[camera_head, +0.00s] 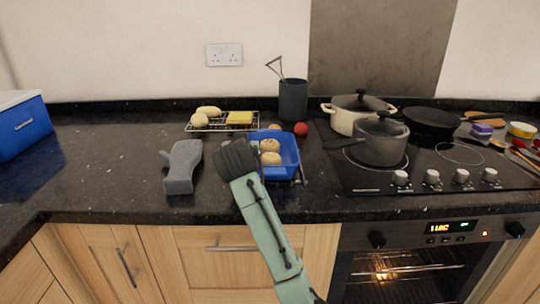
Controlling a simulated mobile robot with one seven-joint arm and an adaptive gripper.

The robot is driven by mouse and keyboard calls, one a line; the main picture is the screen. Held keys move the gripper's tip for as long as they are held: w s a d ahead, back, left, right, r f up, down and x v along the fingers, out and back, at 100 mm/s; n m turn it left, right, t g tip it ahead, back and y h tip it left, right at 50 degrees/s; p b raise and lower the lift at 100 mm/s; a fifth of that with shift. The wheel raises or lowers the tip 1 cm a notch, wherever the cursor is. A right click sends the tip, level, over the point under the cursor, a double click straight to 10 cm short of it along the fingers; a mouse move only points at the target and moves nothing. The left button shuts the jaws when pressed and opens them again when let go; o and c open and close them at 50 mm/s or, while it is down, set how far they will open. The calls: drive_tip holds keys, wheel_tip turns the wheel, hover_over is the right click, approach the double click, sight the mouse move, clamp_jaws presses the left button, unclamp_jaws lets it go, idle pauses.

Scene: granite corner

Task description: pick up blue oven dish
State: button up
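The blue oven dish (292,147) sits on the dark counter near the middle of the view and holds several round tan items, perhaps bread rolls. My gripper (237,158) is at the dish's left side and covers part of its left edge. I cannot tell whether it touches the dish. Its fingers cannot be made out, so its opening is unclear.
Behind are a wire rack (219,127) with food, a red round item (301,129) and a dark utensil pot (293,99). A grey saucepan (380,143) stands on the hob at right. The left counter is mostly clear.

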clamp_jaws()
idle(0.8)
drive_tip(key=shift+r, duration=0.1)
